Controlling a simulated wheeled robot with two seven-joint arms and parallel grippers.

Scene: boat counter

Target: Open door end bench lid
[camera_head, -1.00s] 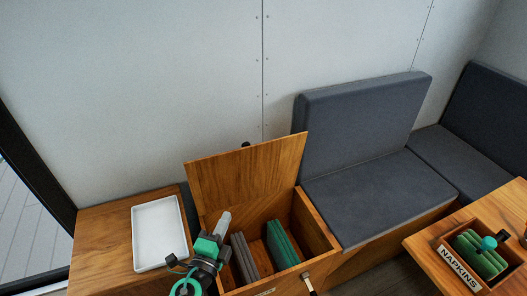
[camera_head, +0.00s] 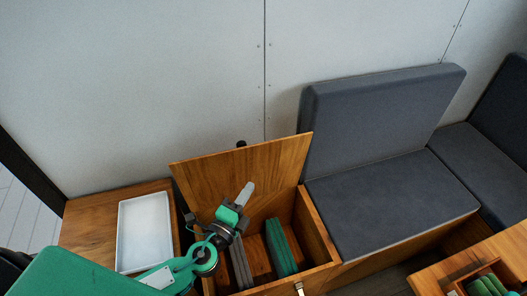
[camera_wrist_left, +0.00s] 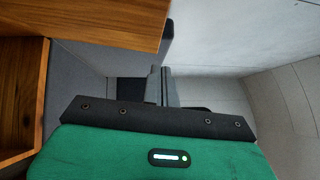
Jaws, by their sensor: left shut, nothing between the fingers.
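The wooden bench lid (camera_head: 225,180) stands raised and leans back toward the wall in the head view. Below it the bench box (camera_head: 318,228) is open, with grey folded pieces (camera_head: 241,264) and green folded pieces (camera_head: 281,247) standing inside. My left gripper (camera_head: 248,190) is in front of the lid's inner face, above the box opening; whether it touches the lid I cannot tell. Its fingers are shut with nothing between them, and they also show in the left wrist view (camera_wrist_left: 161,84). A wooden panel edge (camera_wrist_left: 95,22) shows at upper left there. My right gripper is not in view.
A white tray (camera_head: 145,232) sits on the wooden top left of the box. A grey cushioned seat (camera_head: 390,195) with a backrest is to the right. A wooden table with a napkin holder (camera_head: 487,281) is at lower right.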

